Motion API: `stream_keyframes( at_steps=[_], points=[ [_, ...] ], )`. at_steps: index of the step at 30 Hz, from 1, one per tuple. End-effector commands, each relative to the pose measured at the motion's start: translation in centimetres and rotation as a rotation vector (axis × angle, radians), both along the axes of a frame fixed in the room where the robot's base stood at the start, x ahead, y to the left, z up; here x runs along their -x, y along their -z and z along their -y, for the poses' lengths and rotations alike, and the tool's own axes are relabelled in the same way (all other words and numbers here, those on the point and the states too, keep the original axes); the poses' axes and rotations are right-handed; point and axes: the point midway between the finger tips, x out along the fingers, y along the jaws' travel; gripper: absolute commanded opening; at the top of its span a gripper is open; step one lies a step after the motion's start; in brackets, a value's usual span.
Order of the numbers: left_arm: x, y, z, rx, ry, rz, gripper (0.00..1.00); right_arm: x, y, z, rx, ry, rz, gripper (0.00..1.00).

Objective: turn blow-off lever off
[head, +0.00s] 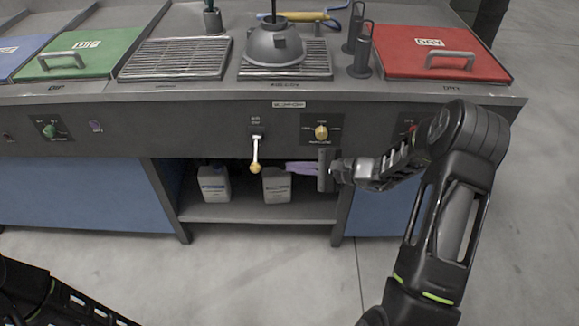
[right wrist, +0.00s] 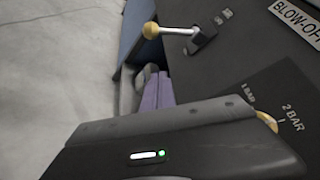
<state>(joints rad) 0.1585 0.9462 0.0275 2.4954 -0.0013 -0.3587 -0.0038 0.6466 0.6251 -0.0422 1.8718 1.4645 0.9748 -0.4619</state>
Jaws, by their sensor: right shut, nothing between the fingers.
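The blow-off lever (head: 255,152) is a pale metal rod on the dark front panel, with a yellow ball at its end. In the head view it hangs down from its pivot. It also shows in the right wrist view (right wrist: 168,30), beside a BLOW-OFF label (right wrist: 300,18). My right gripper (head: 289,167) has lavender fingers, shut and empty. They point left at about the ball's height, a little right of the ball and apart from it. The fingers also show in the right wrist view (right wrist: 156,90). My left gripper is out of view; only part of that arm shows.
A yellow dial (head: 321,132) sits on the panel right of the lever. White jugs (head: 214,184) stand on the shelf (head: 255,212) below. A grey hood (head: 274,46), grates, a green DIP lid (head: 93,52) and a red DRY lid (head: 438,52) are on the counter.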

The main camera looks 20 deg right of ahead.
Motion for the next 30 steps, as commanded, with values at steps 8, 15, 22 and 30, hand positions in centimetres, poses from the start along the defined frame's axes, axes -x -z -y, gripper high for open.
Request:
stream_keyframes(
  at_steps=[8, 15, 22, 30],
  points=[
    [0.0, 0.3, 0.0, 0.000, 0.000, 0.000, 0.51, -3.4, 1.7, -3.1, 0.000, -0.004, 0.000, 0.00],
    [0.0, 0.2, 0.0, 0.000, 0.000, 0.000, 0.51, -5.9, 2.2, -5.8, 0.000, -0.002, 0.000, 0.00],
    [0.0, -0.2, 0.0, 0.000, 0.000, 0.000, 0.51, -4.2, 0.5, -7.0, 0.002, 0.000, 0.000, 0.00],
    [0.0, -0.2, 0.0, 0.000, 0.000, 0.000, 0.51, -3.9, 0.3, -7.3, 0.001, 0.000, -0.001, 0.00]
  ],
)
